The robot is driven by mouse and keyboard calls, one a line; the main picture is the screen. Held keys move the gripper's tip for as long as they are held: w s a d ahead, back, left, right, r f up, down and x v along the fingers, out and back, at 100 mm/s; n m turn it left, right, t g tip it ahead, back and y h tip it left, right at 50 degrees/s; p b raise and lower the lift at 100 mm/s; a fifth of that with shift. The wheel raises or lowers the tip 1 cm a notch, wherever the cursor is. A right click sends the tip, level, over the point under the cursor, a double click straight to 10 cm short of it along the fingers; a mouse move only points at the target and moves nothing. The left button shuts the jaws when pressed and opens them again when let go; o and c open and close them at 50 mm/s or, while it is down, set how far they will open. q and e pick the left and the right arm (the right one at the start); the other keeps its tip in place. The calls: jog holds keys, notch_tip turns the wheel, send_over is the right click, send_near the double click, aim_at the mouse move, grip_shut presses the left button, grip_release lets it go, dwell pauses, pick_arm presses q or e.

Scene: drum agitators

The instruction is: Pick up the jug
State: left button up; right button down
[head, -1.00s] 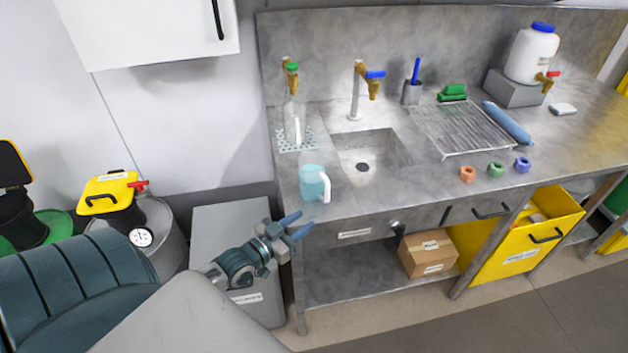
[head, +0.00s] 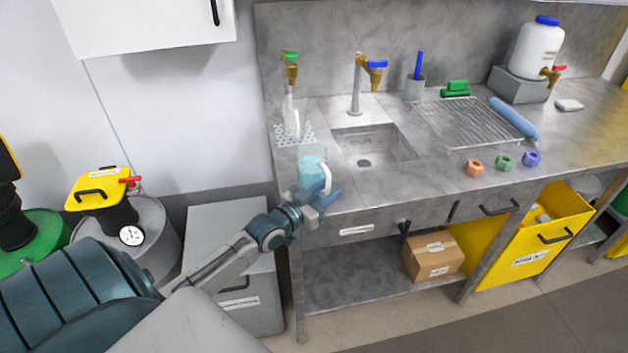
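The jug (head: 312,164) is clear with light blue liquid and a white handle. It stands upright near the front left corner of the steel counter, left of the sink. My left gripper (head: 322,196) is at the counter's front edge, just in front of the jug and close to its handle. Its two blue fingers look apart, and they overlap the jug's lower part in the picture. I cannot tell whether they touch the handle. My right gripper is not in view.
The sink (head: 372,148) is right of the jug. A green-topped tap (head: 291,70) stands over a clear bottle (head: 290,115) behind it. Orange (head: 475,168), green (head: 503,162) and blue (head: 531,159) rings lie front right. The counter between jug and rings is clear.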

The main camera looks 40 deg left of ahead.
pick_arm(q)
jog(key=shift+w, duration=0.4)
jog(key=shift+s+r, duration=0.1)
grip_shut()
jog(key=shift+r, duration=0.15)
